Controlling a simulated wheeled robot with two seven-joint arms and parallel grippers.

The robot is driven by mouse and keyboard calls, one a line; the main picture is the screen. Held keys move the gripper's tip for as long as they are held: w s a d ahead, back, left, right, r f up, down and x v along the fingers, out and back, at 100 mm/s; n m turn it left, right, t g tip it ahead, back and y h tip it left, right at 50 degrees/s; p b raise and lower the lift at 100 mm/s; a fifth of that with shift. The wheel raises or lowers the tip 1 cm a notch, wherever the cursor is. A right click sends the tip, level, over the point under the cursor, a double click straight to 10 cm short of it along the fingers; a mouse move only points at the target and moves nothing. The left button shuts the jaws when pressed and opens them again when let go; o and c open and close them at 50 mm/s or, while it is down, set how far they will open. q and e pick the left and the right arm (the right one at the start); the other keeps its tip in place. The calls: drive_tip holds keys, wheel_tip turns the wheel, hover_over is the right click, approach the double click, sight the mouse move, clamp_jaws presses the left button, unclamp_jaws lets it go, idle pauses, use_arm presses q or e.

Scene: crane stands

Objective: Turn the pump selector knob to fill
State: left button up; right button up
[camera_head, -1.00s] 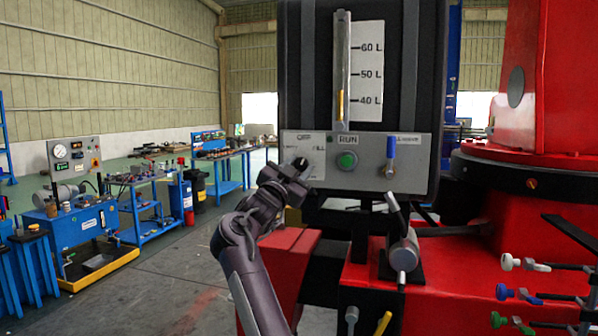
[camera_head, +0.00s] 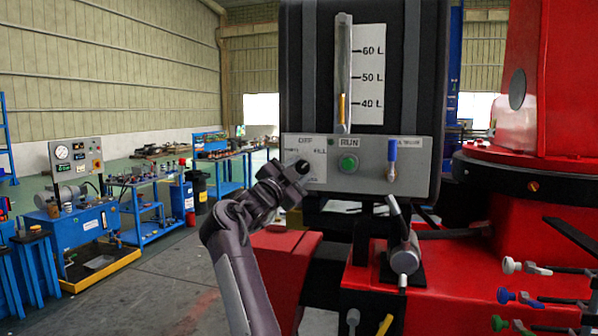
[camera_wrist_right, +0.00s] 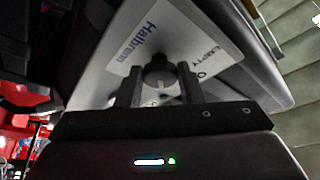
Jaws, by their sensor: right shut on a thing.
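The selector knob (camera_head: 302,166) is a small dark knob on the left of the grey control panel (camera_head: 325,178). The panel has OFF printed above the knob and FILL to its right. My right gripper (camera_head: 292,175) reaches it from the lower left. In the right wrist view the round dark knob (camera_wrist_right: 158,74) sits between the two fingers of my right gripper (camera_wrist_right: 159,86), which are shut on it. A small pale mark shows on the knob, but I cannot tell which label it points to. My left gripper is not in view.
A green button (camera_head: 348,164) under RUN and a blue-handled lever (camera_head: 392,152) are to the knob's right. A level gauge (camera_head: 343,80) rises above. A grey lever (camera_head: 403,250) stands below on the red base. Blue workbenches (camera_head: 80,235) are far left.

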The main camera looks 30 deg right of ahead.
drive_tip(key=o, duration=1)
drive_tip(key=shift+c, duration=0.2)
drive_tip(key=shift+s+a+f, duration=0.1)
drive_tip(key=shift+a+f, duration=0.1)
drive_tip(key=shift+a, duration=0.05)
drive_tip(key=b+v, duration=0.3)
drive_tip(key=v, duration=0.4)
drive_tip(key=shift+a, duration=0.1)
